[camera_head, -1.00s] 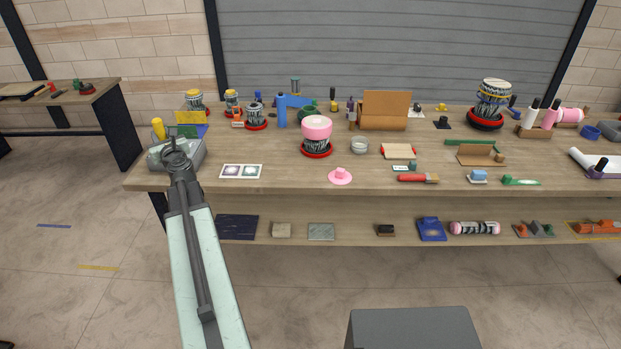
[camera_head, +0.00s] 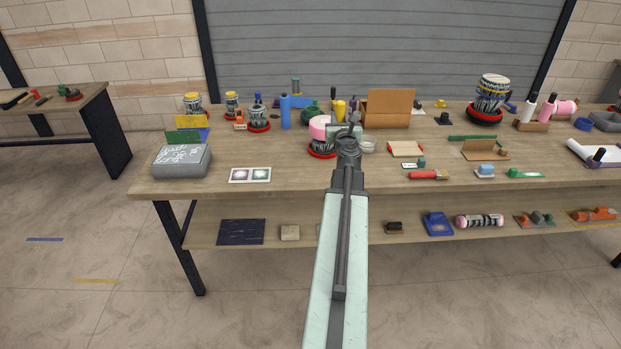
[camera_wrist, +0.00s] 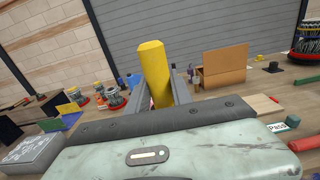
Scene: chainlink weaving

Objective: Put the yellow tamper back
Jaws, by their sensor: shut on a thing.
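The yellow tamper (camera_wrist: 154,72) stands up between the two fingers of my gripper (camera_wrist: 161,92) in the wrist view. My gripper is shut on it. Its lower end is hidden behind my gripper and wrist. In the head view, the tamper's yellow top (camera_head: 340,108) shows just beyond my gripper (camera_head: 346,128).
A grey box with white writing (camera_head: 181,162) stands at the bench's left end. A brown open box (camera_head: 388,108) stands behind my gripper. Bare wood lies between the card and my arm.

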